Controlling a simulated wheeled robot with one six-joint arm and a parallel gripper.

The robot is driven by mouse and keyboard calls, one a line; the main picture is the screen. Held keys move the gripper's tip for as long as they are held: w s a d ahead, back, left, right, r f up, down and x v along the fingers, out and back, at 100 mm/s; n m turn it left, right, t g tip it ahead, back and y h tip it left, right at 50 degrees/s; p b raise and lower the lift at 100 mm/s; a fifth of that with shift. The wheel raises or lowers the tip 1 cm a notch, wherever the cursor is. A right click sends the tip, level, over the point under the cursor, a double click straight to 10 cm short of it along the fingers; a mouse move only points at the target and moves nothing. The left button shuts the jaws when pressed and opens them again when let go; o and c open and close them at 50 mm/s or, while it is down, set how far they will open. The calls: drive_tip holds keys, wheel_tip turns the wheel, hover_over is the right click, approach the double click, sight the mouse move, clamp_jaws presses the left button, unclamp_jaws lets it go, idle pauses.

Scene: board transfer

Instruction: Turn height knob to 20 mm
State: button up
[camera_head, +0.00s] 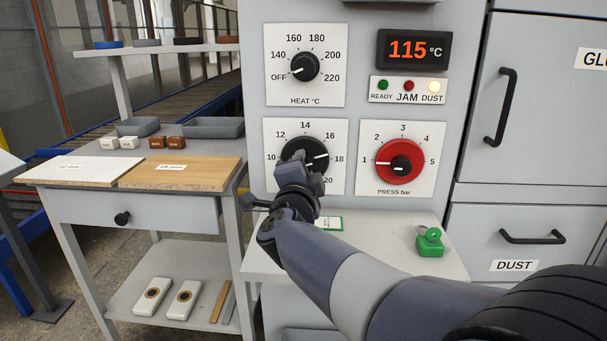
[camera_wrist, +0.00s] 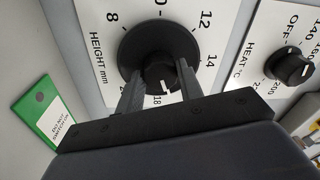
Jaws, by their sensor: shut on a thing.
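The height knob (camera_head: 318,148) is black on a white dial plate on the grey machine front. My gripper (camera_head: 304,168) covers its lower left part in the head view. In the wrist view, the jaws (camera_wrist: 160,86) are shut on the raised grip of the height knob (camera_wrist: 158,62), one finger on each side. The 20 mark (camera_head: 328,180) shows at the lower right of the dial in the head view. The dial's lower left is hidden by my gripper.
The heat knob (camera_head: 305,67) is above and the red press knob (camera_head: 399,163) to the right. A green padlock (camera_head: 430,242) and a green-edged card (camera_head: 329,223) lie on the ledge below. The display (camera_head: 414,50) reads 115 °C; the DUST lamp (camera_head: 435,86) glows.

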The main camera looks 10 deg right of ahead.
drive_tip(key=m+b, duration=0.1)
drive_tip(key=m, duration=0.5)
drive_tip(key=m+g+b, duration=0.1)
drive_tip(key=m+b, duration=0.1)
drive_tip(key=m, duration=0.5)
drive_tip(key=shift+h+b, duration=0.3)
drive_tip(key=shift+m, duration=0.3)
drive_tip(key=o, duration=1)
drive_tip(key=shift+a+r, duration=0.1)
drive_tip(key=p+v, duration=0.2)
drive_tip(key=v, duration=0.8)
drive_tip(key=shift+s, duration=0.4)
drive_tip(key=shift+w, duration=0.15)
